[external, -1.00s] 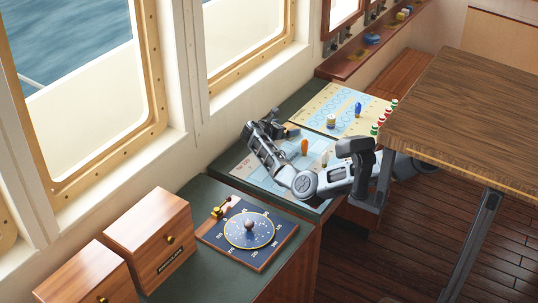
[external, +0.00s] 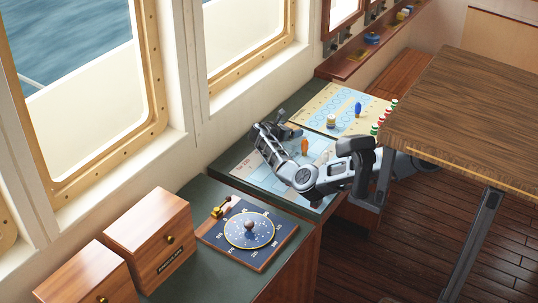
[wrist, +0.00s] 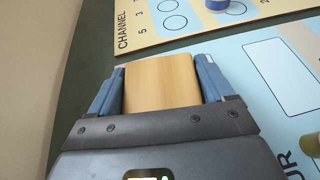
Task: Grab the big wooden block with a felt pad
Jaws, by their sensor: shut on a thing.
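A plain light-wood block (wrist: 162,82) sits between the two blue-grey fingers of my gripper (wrist: 158,92) in the wrist view. The fingers press on its left and right sides. Its felt pad does not show from here. In the external view my gripper (external: 284,130) is over the far-left part of the pale blue board, near the window wall. The block is mostly hidden there by the gripper, and I cannot tell its height above the surface.
The pale blue board (external: 262,176) carries an orange piece (external: 304,147). Behind it lies a cream chart board (external: 316,107) with several pieces. A compass-dial panel (external: 275,250) and wooden boxes (external: 150,231) stand nearer the camera. A large table (external: 470,105) is at the right.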

